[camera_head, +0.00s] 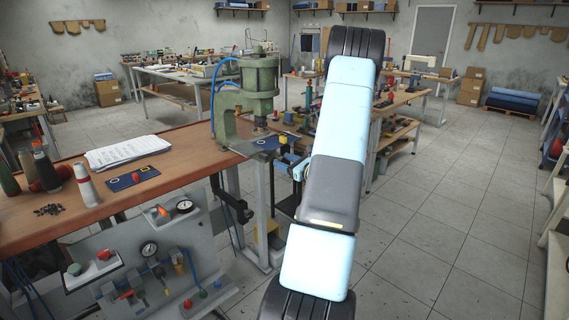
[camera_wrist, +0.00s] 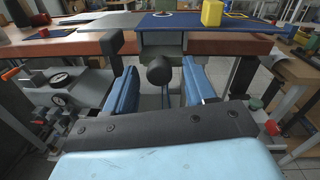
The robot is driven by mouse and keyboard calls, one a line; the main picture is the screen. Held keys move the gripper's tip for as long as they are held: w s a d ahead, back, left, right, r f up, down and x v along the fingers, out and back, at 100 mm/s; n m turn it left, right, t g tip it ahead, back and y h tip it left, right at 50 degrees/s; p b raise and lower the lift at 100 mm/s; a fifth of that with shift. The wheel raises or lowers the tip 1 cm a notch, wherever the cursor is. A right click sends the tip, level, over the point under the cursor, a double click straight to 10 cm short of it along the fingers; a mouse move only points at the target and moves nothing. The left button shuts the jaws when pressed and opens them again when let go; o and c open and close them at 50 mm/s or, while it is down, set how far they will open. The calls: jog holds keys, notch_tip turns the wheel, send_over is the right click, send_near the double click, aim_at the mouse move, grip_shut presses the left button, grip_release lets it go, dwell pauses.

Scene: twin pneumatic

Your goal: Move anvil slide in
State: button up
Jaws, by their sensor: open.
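The green pneumatic press (camera_head: 250,90) stands at the right end of the wooden bench. The anvil slide appears as a blue plate (camera_wrist: 165,21) at the bench edge, bearing a pale ring and a yellow block (camera_wrist: 211,13). The plate also shows below the press in the head view (camera_head: 266,143). Below the plate is a grey bracket with a round black knob (camera_wrist: 159,71). My gripper (camera_wrist: 160,77) is open, with one blue finger on each side of the knob. The fingers look apart from it; depth is hard to judge. My arm hides much of this area in the head view.
The bench (camera_head: 180,150) holds papers (camera_head: 127,152), a small blue mat (camera_head: 132,178) and bottles at left. A grey panel with gauges and valves (camera_head: 150,260) stands below its front edge. Open tiled floor (camera_head: 440,240) lies to the right.

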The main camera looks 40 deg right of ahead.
jog(key=s+d, duration=0.2)
jog(key=s, duration=1.1)
jog(key=shift+s, duration=0.25)
jog(key=shift+a, duration=0.1)
jog(key=w+a+r+n+g+y, duration=0.1)
jog(key=a+r+n+g+y, duration=0.3)
jog(key=a, duration=0.6)
jog(key=a+r+n+g+y, duration=0.1)
jog(key=a+r+n+g, duration=0.35)
jog(key=a+n, duration=0.4)
jog(key=w+a+r+n+g+y, duration=0.1)
jog(key=a+r+n+g+y, duration=0.25)
jog(key=a, duration=0.85)
jog(key=s+a+r+n+h, duration=0.5)
jog(key=s+n, duration=0.3)
jog(key=s+a+r+n+h, duration=0.6)
jog(key=s+n, duration=0.2)
jog(key=s, duration=0.1)
jog(key=shift+a+n, duration=0.15)
jog(key=shift+n, duration=0.15)
